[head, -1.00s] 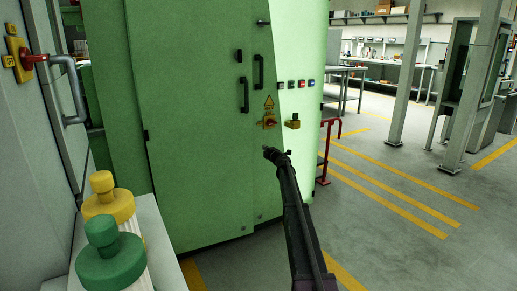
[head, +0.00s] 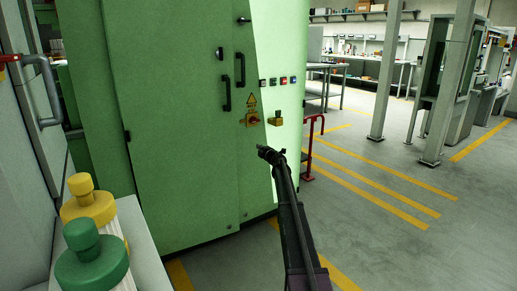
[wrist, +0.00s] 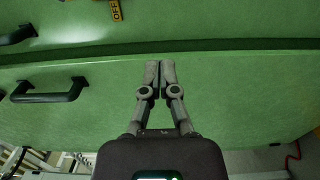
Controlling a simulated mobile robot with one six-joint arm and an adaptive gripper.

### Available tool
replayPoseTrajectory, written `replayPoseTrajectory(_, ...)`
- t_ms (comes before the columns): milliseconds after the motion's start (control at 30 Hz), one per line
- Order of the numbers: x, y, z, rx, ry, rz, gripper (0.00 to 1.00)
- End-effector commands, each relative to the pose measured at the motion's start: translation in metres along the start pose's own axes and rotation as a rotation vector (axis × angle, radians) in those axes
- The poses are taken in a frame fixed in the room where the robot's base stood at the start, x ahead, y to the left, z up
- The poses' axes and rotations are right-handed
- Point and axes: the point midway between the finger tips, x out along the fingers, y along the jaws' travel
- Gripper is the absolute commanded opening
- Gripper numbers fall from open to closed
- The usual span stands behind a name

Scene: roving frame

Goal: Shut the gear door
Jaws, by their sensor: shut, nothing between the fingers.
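The gear door is a tall green panel (head: 180,130) on the front of a green cabinet in the head view. Two dark upright handles (head: 240,68) sit near its right edge. I cannot tell from the head view whether it is flush or slightly ajar. My gripper (head: 263,151) is shut and empty, below the red switch on the yellow plate. In the wrist view the closed fingertips (wrist: 153,64) lie over a green panel, close to a long seam. A dark handle (wrist: 48,90) is to their left.
A red rail (head: 314,146) stands right of the cabinet. A shelf at lower left holds a yellow-capped bottle (head: 88,206) and a green-capped bottle (head: 92,261). A grey post (head: 387,80) stands farther right. The yellow-striped floor between is clear.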

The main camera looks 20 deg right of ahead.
Motion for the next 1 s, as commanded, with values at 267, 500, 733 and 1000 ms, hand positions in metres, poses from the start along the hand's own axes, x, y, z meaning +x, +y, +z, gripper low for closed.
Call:
replayPoseTrajectory(267, -0.026, 0.006, -0.022, 0.104, -0.115, 0.041, 0.0)
replayPoseTrajectory(500, -0.082, 0.002, -0.054, 0.324, -0.341, 0.069, 0.0)
replayPoseTrajectory(733, -0.154, -0.029, -0.091, 0.58, -0.584, 0.012, 0.0)
replayPoseTrajectory(1000, -0.254, -0.086, -0.156, 0.866, -0.842, -0.175, 0.0)
